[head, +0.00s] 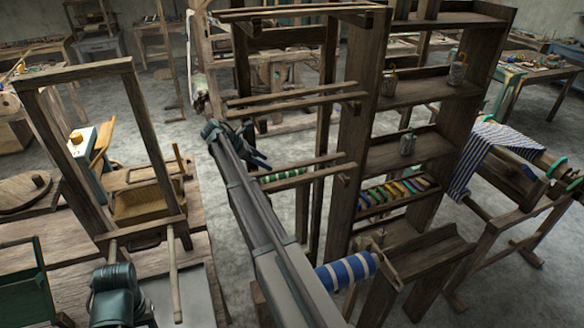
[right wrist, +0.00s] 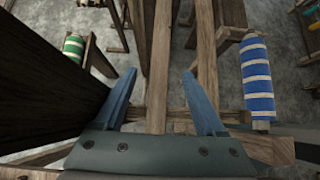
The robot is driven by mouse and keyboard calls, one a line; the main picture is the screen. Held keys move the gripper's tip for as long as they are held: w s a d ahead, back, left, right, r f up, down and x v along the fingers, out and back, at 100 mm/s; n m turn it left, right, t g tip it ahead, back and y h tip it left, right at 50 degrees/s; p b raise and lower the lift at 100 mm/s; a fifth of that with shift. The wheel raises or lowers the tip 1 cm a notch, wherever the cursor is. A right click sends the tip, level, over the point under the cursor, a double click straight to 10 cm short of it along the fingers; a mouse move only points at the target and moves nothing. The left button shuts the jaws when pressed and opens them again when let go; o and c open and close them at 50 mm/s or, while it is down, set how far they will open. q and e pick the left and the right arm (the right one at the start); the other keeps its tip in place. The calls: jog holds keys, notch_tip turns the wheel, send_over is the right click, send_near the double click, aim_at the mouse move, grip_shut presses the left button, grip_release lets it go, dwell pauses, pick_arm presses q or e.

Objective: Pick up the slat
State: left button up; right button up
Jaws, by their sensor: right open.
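My right gripper (head: 262,160) is at the far end of my long grey arm in the head view, beside the upright wooden loom frame. In the right wrist view its two blue fingers (right wrist: 164,84) stand wide apart and hold nothing. A narrow wooden strip (right wrist: 160,55), which may be the slat, runs lengthwise between the fingers. I cannot tell how far below the fingertips it lies. In the head view I cannot pick out the slat for certain among the similar wooden bars. A teal joint of my left arm shows at the lower left; no left fingers show.
A blue-and-white striped roll (head: 346,272) is right of my arm, also in the right wrist view (right wrist: 257,80). A green-banded roll (right wrist: 73,46) is on the other side. A dark post (right wrist: 50,70) stands close to the left finger. A wooden shelf (head: 408,150) is at right.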

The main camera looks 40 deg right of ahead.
send_near(292, 165)
jog(key=shift+s+d+f, duration=0.1)
jog(key=shift+d+f, duration=0.05)
jog(key=shift+f, duration=0.35)
jog(key=shift+s+d+f, duration=0.15)
jog(key=shift+f, duration=0.3)
jog(key=shift+s+d, duration=0.1)
jog(key=shift+d, duration=0.15)
jog(key=b+x, duration=0.3)
jog(key=x, duration=0.2)
jog(key=shift+s+d+f+b, duration=0.1)
jog(key=shift+d+f+b, duration=0.05)
jog(key=shift+d+b, duration=0.2)
grip_shut()
